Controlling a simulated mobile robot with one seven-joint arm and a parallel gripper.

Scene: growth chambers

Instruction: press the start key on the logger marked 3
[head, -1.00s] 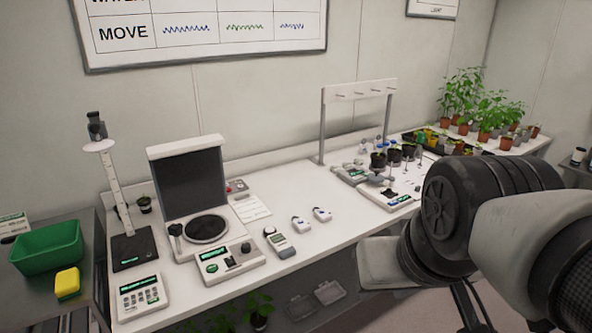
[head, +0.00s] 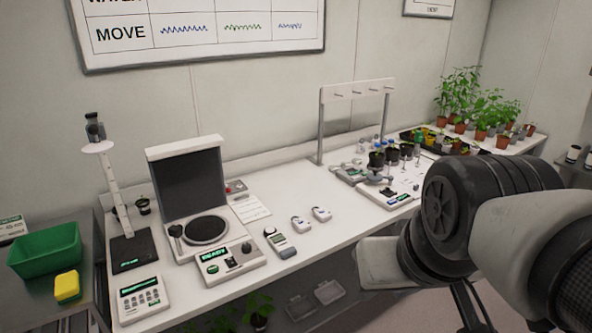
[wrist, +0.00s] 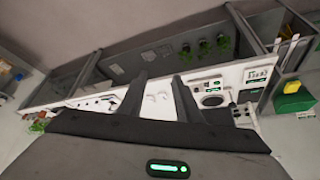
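Two small white devices with dark displays lie on the white bench in the head view, a left one (head: 301,223) and a right one (head: 321,214). They may be loggers, but no number can be read on them, so I cannot tell which thing is marked 3. A grey-and-white handheld meter (head: 279,243) lies to their left. My gripper (wrist: 158,77) shows in the wrist view with its two fingers apart and nothing between them. It is clear of the bench. The head view shows my arm at the right, but not the fingers.
The white bench (head: 285,257) carries a dark-lidded instrument (head: 245,262) with a green display, a keypad box (head: 142,299) and a rack (head: 357,91). Potted plants (head: 488,108) stand at the far right. A green bin (head: 45,252) and yellow block (head: 67,287) are at the left.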

